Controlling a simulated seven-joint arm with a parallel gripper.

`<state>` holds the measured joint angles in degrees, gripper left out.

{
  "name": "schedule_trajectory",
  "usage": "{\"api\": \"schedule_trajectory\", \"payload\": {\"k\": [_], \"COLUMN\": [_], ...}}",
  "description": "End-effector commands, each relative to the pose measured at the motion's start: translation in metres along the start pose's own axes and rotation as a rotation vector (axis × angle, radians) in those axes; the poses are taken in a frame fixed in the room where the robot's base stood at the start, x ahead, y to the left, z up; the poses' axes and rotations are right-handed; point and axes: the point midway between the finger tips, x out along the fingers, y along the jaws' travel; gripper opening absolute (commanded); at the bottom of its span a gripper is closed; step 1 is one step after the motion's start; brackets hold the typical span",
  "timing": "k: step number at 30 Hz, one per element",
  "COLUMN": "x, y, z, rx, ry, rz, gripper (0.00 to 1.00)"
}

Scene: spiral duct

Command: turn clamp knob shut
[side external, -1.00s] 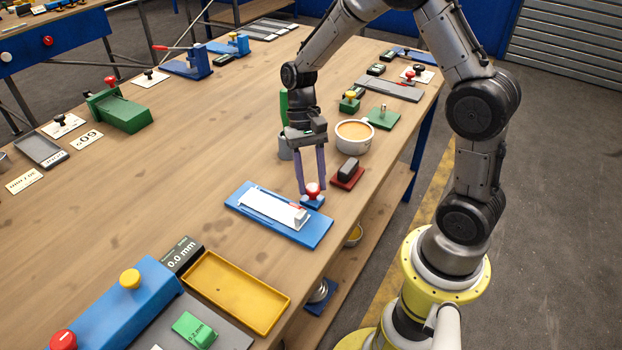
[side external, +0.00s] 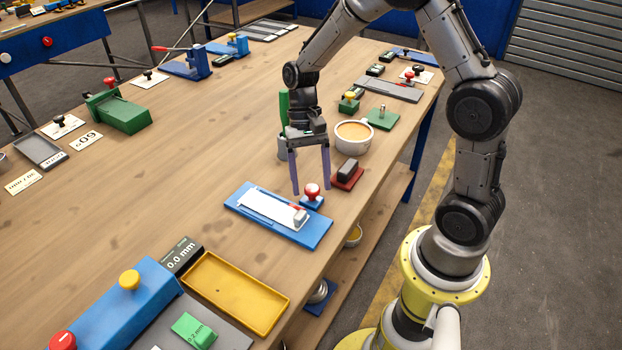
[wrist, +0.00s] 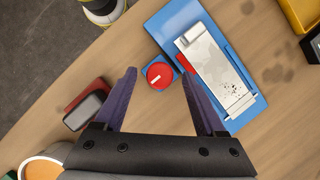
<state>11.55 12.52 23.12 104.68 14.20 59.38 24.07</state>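My gripper (side external: 311,185) is open above the block, pointing down. Its two purple fingers stand on either side of the knob with gaps; in the wrist view, the knob lies between the fingertips.
A dark block on a red base (side external: 348,174) stands close to the right finger. A cup of orange liquid (side external: 353,136) is behind it. A yellow tray (side external: 236,292) and a blue box with a yellow knob (side external: 130,279) are at front left. The table's middle left is bare.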

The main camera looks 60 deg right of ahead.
Motion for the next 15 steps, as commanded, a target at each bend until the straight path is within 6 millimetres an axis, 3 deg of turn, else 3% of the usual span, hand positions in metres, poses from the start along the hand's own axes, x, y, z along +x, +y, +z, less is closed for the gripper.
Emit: {"api": "schedule_trajectory", "payload": {"k": [8,15], "x": [-0.009,-0.055], "y": [0.0,0.0], "z": [0.0,-0.001], "rx": [0.0,0.001], "ry": [0.001,0.005], "rz": [-0.001,-0.003], "gripper": [0.72,0.72]}}
